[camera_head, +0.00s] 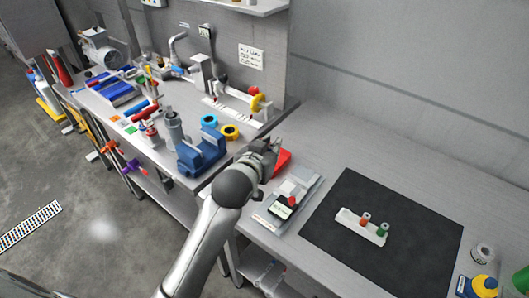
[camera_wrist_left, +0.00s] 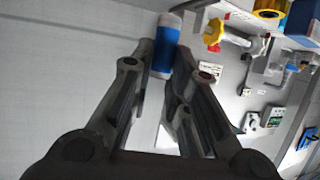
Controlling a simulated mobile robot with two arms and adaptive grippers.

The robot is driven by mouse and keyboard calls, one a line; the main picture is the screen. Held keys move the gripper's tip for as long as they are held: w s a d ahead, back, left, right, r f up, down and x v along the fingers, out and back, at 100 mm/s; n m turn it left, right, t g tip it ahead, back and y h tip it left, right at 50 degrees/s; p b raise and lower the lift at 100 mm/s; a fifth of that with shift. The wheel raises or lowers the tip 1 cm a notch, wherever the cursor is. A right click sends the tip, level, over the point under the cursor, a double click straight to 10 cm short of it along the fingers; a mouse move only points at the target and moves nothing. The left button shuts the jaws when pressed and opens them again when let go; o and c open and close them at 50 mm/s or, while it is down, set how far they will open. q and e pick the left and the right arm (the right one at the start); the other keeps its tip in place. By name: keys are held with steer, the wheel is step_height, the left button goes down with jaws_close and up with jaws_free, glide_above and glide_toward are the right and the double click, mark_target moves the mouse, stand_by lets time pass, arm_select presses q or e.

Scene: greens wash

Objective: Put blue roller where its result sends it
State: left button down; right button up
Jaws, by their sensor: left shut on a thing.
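My left gripper (camera_head: 268,152) is shut on the blue roller, above the bench near the red bin (camera_head: 282,163). In the left wrist view the blue roller (camera_wrist_left: 166,52), blue with a pale end, sits between the fingertips (camera_wrist_left: 165,60). In the head view the gripper hides the roller. A grey device (camera_head: 305,190) with a small lit display (camera_head: 282,211) and a red part on top stands left of the black mat; I cannot read its display. A white holder (camera_head: 350,222) on the mat bears a red and a green roller (camera_head: 383,229). My right gripper is out of view.
The black mat (camera_head: 400,262) is mostly bare. At the right edge stand a yellow and blue item (camera_head: 484,286) and a white roll (camera_head: 482,253). A blue vise (camera_head: 201,150) and yellow and blue rings crowd the left bench. A printed sign (camera_head: 251,57) hangs on the wall.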

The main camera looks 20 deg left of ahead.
arm_select(q)
steer(key=w+a+f, duration=0.1)
steer(key=w+f, duration=0.1)
steer(key=w, duration=0.1)
steer(key=w+a+f+p, duration=0.1)
steer(key=w+f, duration=0.1)
steer(key=w+a+f, duration=0.2)
steer(key=w+f, duration=0.1)
steer(key=shift+w+f, duration=0.1)
steer(key=shift+w, duration=0.25)
steer(key=shift+w+a+f+p, duration=0.15)
steer(key=shift+w+f+p, duration=0.15)
steer(key=shift+w+f, duration=0.2)
step_height(320, 180, down, 2)
steer(key=shift+p, duration=0.45)
steer(key=shift+f, duration=0.6)
